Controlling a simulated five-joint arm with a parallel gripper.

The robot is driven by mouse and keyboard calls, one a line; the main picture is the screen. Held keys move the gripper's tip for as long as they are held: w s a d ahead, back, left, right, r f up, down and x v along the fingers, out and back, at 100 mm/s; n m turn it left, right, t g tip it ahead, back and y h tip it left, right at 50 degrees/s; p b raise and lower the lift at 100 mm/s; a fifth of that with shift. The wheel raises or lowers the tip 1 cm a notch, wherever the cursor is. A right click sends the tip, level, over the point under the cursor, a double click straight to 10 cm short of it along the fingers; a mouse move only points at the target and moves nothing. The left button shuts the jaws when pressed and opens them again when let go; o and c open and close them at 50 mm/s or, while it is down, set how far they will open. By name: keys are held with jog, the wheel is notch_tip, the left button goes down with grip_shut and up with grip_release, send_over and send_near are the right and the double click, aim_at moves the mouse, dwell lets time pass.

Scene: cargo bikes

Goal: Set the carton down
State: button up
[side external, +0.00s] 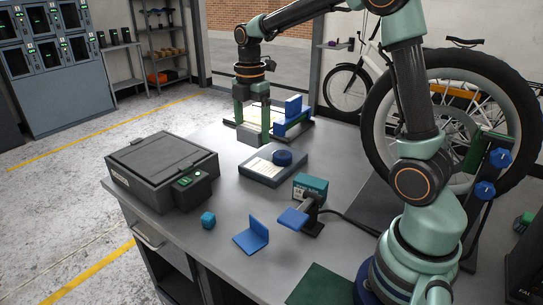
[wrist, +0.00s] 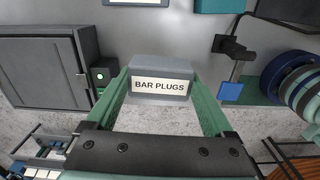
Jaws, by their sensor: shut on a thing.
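A grey carton labelled BAR PLUGS (wrist: 160,86) sits between the two green fingers of my gripper (wrist: 160,98) in the wrist view. The fingers are shut on its sides, and the label faces the camera. In the side view my gripper (side external: 252,130) points down over the far part of the grey workbench (side external: 200,225), beside a tray.
A black-edged tray with a blue block (side external: 293,106) is right of my gripper. A grey pad with a blue knob (side external: 283,157) lies nearer.

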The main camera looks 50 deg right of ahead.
jog(key=s+d+m, duration=0.3)
jog(key=s+d, duration=0.1)
jog(key=d, duration=0.7)
jog(key=s+d+m, duration=0.3)
jog(key=s+d, duration=0.1)
jog(key=d, duration=0.6)
jog(key=s+d+m, duration=0.3)
jog(key=s+d, duration=0.1)
jog(key=d, duration=0.7)
notch_tip(320, 180, down, 14)
jog(key=shift+f, duration=2.6)
